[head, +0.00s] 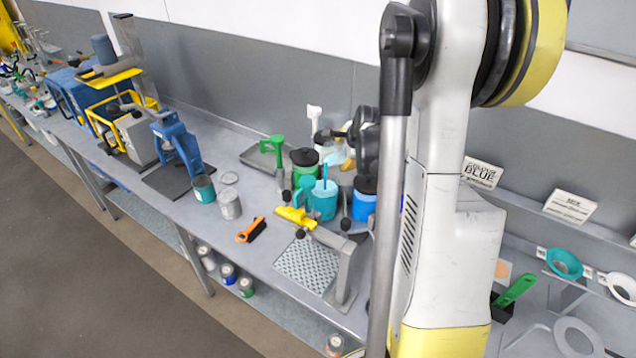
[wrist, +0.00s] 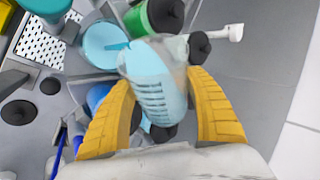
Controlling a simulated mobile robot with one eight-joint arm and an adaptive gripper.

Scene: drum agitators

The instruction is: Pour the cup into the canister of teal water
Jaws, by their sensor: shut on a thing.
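A clear cup (wrist: 155,80) with pale blue liquid and level marks is between the yellow fingers of my gripper (wrist: 158,88), which is shut on it. The cup also shows small and partly covered in the head view (head: 333,158). The teal canister (head: 324,202) stands on the bench with a teal stick rising from it. In the wrist view the canister (wrist: 104,46) is open, holds light teal water and lies just left of the cup's upper end. I cannot tell the exact tilt or height of the cup. I see no stream.
A green canister with a black lid (head: 304,166) stands close behind the teal one, and a blue canister (head: 363,206) to its right. A perforated plate (head: 306,265) and an orange brush (head: 251,230) lie in front. My arm hides part of the bench.

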